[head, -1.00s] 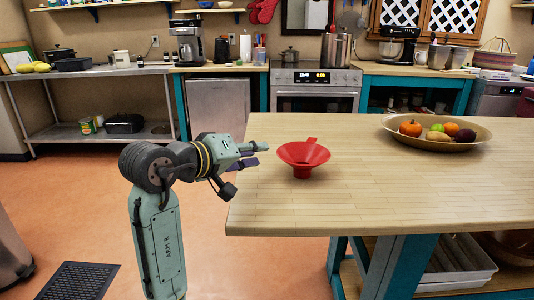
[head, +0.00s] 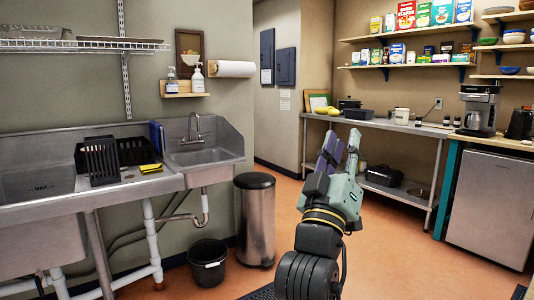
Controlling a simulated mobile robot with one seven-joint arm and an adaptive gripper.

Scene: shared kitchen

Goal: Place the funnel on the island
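Only a small sliver of the light wooden island top (head: 530,291) shows at the lower right corner. My gripper (head: 341,142) is raised in the middle of the view, its two fingers pointing up and apart.
A steel sink counter (head: 150,187) with a dish rack stands at left. A trash can (head: 256,220) and a black bucket (head: 208,262) stand on the floor. A steel table (head: 395,128) stands behind my gripper, a small fridge (head: 490,210) at right. Open floor lies between.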

